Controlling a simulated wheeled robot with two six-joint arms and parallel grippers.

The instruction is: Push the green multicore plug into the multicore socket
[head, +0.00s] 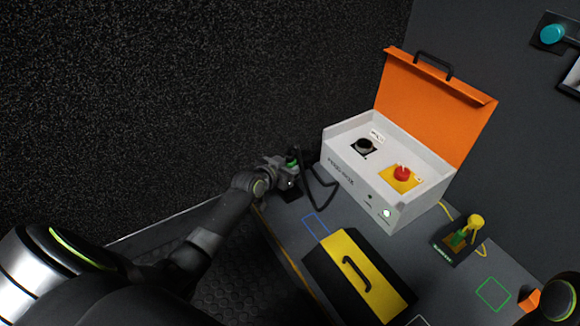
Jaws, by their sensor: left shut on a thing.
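My left gripper (287,173) is at the table's far left edge, beside the left end of the white box. It is shut on the dark plug with a green band (292,163), which is small and partly hidden by the jaws. A black cable runs from there toward the box. A dark block lies just below the jaws; I cannot tell whether the plug touches it. A round black fitting with a white label, which looks like the multicore socket (365,146), is on the box's top panel, apart from the plug.
The white box (344,181) has an open orange lid (432,100) and a red knob (402,173) on a yellow plate. A yellow-and-black case (337,270) lies in front. A yellow item (475,222) stands on a dark base. An orange block (530,300) is at lower right.

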